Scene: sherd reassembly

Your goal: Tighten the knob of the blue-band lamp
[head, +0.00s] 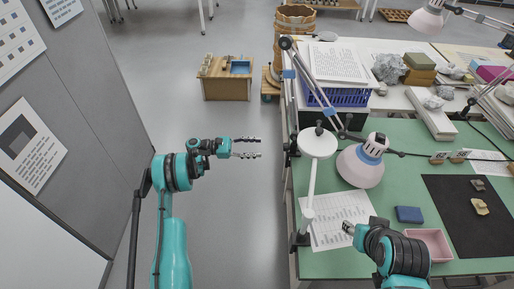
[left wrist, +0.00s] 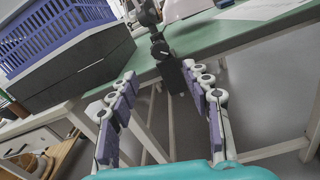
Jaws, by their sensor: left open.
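The blue-band lamp has a pale pinkish shade (head: 360,168) with a blue band at its neck, over the left part of the green table. Its jointed arm (head: 318,97), with blue marks, rises at the table's left edge. In the left wrist view a black clamp (left wrist: 160,48) grips the table edge, with a dark part below it; I cannot tell for sure which part is the knob. My left gripper (head: 259,148) is open and empty, left of the table edge, its fingers (left wrist: 165,105) apart below the clamp. My right gripper (head: 347,228) is over the printed sheet; its jaws are unclear.
A white round-headed lamp (head: 317,143) stands at the table's left edge. A blue crate (head: 345,97) is behind, and also shows in the left wrist view (left wrist: 60,35).

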